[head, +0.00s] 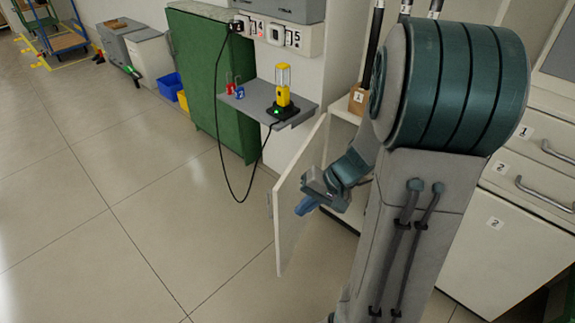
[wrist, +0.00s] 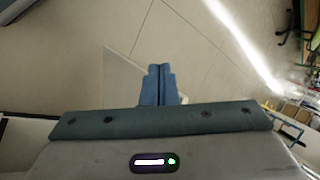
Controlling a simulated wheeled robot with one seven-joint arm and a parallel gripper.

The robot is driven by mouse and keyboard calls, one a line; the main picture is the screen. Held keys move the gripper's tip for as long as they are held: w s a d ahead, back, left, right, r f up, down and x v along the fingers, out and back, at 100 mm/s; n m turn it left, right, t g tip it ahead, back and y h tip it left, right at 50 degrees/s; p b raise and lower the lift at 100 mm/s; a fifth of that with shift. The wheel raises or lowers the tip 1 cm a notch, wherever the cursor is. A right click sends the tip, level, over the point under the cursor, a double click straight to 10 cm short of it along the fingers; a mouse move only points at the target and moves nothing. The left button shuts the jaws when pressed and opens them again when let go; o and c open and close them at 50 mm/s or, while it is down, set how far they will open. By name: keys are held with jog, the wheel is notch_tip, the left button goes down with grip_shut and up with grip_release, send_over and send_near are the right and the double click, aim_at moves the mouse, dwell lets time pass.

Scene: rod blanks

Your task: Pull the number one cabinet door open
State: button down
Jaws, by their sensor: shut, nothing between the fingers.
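A white cabinet door (head: 290,232) stands swung wide open to the left of my arm in the head view. Its inner face shows, and a small grey handle shows at its outer edge. No number is visible on it. My gripper (head: 306,207) has blue fingers that are shut and empty. It is on the inner side of the door and overlaps it in the picture; I cannot tell whether they touch. The fingers also show together in the wrist view (wrist: 159,86), with a faint pale panel beside them, perhaps the door. My arm hides much of the cabinet opening.
A closed door labelled 2 (head: 490,250) is at right.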

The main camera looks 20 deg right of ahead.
jog(key=w+d+r+m+t+p, duration=0.25)
jog(key=w+d+t+p, duration=0.2)
jog(key=d, duration=0.45)
jog(key=m+b, duration=0.1)
jog(key=b, duration=0.1)
send_near(283, 190)
jog(key=shift+g, duration=0.25)
jog(key=x, duration=0.5)
jog(key=shift+w+a, duration=0.25)
jog(key=shift+a, duration=0.05)
